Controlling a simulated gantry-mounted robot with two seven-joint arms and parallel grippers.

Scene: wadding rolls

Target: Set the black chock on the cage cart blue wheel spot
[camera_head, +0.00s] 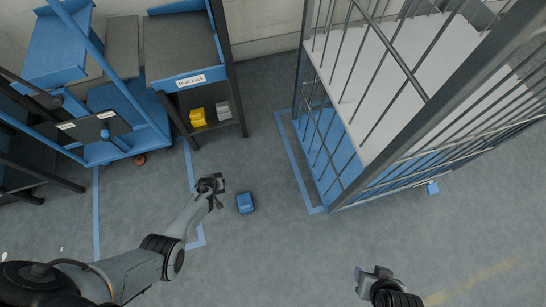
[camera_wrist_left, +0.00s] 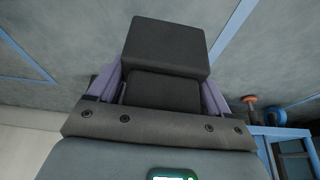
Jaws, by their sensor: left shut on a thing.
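My left gripper (camera_head: 212,186) is shut on the black chock (camera_wrist_left: 163,70). In the left wrist view the dark, stepped block sits between the two purple fingers. In the head view this gripper hangs over the floor left of the cage cart, and the chock is hard to make out. The cage cart (camera_head: 350,158) has metal bars and a blue base, and stands at the right. A small blue block (camera_head: 432,188) sits by its lower right side; I cannot tell whether it touches a wheel. My right gripper (camera_head: 374,275) is at the bottom; its opening is unclear.
A blue chock-like block (camera_head: 245,203) lies on the floor just right of my left gripper. A shelf rack (camera_head: 190,78) holds a yellow block (camera_head: 197,117) and a grey block (camera_head: 223,110). A blue trolley (camera_head: 122,125) stands at left. Floor in front of the cage is clear.

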